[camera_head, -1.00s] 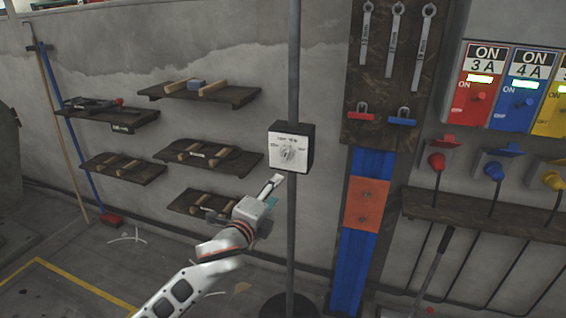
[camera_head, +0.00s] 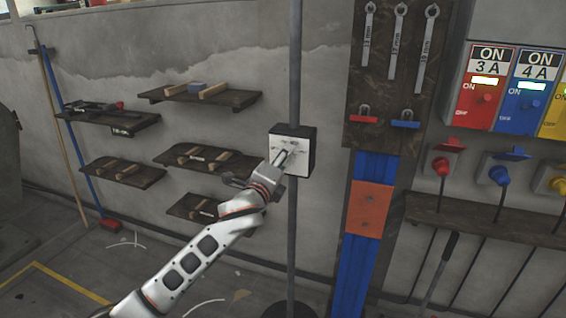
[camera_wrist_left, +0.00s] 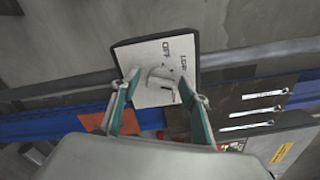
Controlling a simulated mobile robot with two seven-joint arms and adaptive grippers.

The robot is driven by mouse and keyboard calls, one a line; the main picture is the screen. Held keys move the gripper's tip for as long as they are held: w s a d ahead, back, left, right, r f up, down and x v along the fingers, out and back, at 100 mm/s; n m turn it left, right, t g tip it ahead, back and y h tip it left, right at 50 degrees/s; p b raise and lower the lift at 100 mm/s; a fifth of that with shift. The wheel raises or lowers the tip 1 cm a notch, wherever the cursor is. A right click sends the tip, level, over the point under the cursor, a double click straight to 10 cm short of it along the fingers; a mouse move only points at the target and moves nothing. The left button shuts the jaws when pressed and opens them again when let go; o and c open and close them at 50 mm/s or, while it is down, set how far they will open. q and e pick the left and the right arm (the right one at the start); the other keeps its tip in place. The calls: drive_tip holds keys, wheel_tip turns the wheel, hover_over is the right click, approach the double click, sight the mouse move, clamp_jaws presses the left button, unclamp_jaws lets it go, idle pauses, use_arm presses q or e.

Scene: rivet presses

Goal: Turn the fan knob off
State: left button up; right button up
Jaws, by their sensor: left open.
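The fan switch box (camera_head: 305,150) is a dark box with a white face, mounted on a vertical grey pole. In the left wrist view its white face (camera_wrist_left: 146,55) carries labels; one reads "OFF". The grey fan knob (camera_wrist_left: 162,77) stands in the middle of that face. My left gripper (camera_head: 288,154) is at the face of the box in the head view and covers the knob there. In the wrist view the left gripper (camera_wrist_left: 158,88) is open, with one finger on each side of the knob. I cannot tell whether the fingers touch it. My right gripper is not in view.
The pole (camera_head: 294,230) runs from top to floor. Wooden wall shelves (camera_head: 205,97) are on the left. A dark tool board (camera_head: 392,75) with hanging wrenches and a blue rail (camera_head: 364,255) stand right of the box. Coloured switch panels (camera_head: 487,85) are at far right.

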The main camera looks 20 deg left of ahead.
use_arm(q)
drive_tip(key=c, duration=1.1)
